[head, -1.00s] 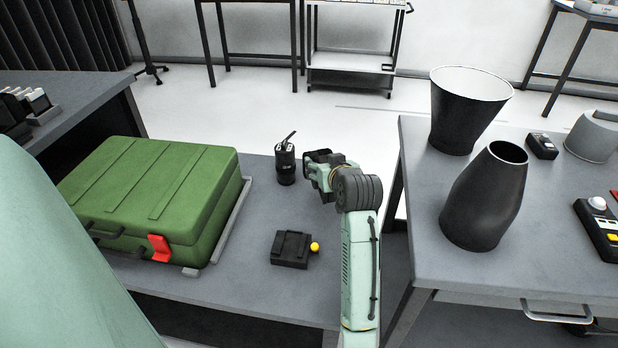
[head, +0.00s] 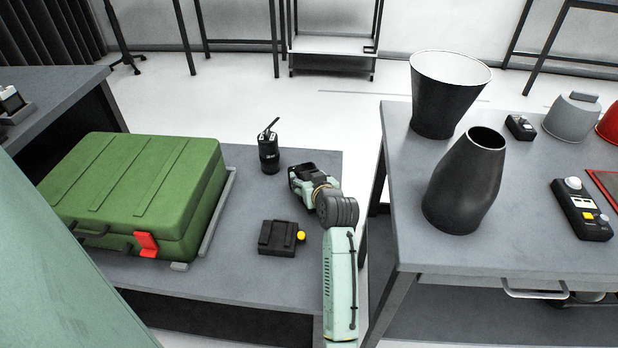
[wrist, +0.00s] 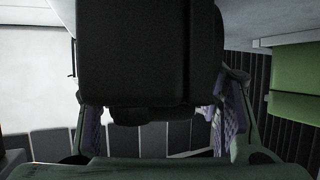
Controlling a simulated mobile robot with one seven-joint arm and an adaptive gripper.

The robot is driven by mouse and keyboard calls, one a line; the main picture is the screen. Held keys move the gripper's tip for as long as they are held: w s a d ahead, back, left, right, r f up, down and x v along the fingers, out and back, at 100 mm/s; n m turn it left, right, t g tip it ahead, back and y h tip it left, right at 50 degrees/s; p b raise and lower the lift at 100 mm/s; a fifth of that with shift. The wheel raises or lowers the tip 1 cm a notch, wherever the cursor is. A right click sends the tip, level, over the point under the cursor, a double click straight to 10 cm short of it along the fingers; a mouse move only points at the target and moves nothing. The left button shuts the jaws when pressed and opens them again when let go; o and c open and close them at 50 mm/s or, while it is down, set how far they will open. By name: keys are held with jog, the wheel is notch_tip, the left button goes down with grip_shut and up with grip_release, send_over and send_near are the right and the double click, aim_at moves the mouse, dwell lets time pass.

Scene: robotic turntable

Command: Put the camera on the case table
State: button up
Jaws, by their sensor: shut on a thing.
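My gripper (head: 303,186) is shut on a dark boxy thing that looks like the camera (wrist: 148,50). In the wrist view this black body fills the upper middle, between the two finger pads. In the head view the camera (head: 315,170) shows only as a small dark shape at my gripper's end, partly hidden by it. The case table (head: 225,265) is the low grey table. My gripper is over its right part, close to the right edge. I cannot tell whether the camera touches the tabletop.
On the case table are a green case (head: 140,185) at left, a black handheld device with an antenna (head: 268,152), and a black box with a yellow knob (head: 278,238). Bare tabletop lies between them. A higher table (head: 400,170) at right bears two dark vessels.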

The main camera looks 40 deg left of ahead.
jog(key=shift+r, duration=0.1)
jog(key=o, duration=1.9)
jog(key=shift+c, duration=0.2)
